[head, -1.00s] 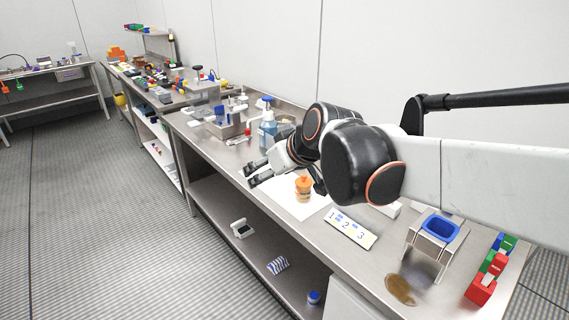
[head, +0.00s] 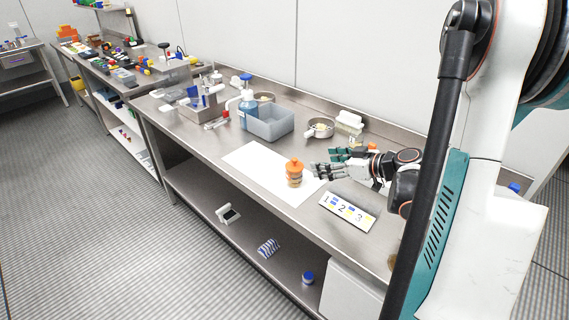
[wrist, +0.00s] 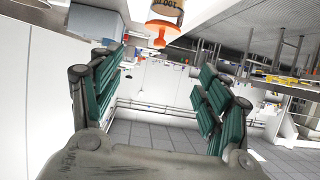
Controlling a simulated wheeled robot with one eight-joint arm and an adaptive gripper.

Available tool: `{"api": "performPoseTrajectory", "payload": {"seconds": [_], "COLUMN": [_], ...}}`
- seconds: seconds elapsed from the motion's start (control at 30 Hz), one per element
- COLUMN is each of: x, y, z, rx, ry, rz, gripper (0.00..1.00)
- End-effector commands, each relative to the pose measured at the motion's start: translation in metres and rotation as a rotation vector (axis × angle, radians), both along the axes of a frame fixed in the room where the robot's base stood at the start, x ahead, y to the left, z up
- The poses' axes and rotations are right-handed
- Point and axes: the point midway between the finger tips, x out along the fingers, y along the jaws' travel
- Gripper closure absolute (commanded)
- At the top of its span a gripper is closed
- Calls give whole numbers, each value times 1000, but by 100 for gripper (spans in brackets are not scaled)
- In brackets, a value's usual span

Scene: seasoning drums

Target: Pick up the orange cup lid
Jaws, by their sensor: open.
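The orange cup lid (head: 294,163) sits on top of a small seasoning drum (head: 294,180), which stands upright on a white sheet (head: 257,168). In the wrist view the lid (wrist: 160,28) shows at the top centre, tilted by the camera, with its knob pointing down in the picture and part of the labelled drum (wrist: 166,8) cut off by the edge. My gripper (head: 324,161) is just to the right of the drum in the head view, apart from it. In the wrist view my gripper's two green-padded fingers (wrist: 160,85) are spread with nothing between them.
A grey bin (head: 270,126) and a blue spray bottle (head: 248,112) stand behind the sheet. A numbered card (head: 347,211) lies in front of my gripper. A small pan (head: 319,128) is at the back. The sheet's left part is clear.

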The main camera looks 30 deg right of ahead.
Motion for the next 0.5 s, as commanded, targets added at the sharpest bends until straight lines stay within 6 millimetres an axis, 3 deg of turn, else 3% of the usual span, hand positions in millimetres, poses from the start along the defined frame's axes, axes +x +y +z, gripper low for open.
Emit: {"api": "performPoseTrajectory", "payload": {"seconds": [0.17, 0.5], "x": [8, 59], "y": [1, 23], "z": [-9, -32], "rx": [-2, -1], "ry": [-17, -15], "rz": [4, 4], "gripper": [30, 30]}}
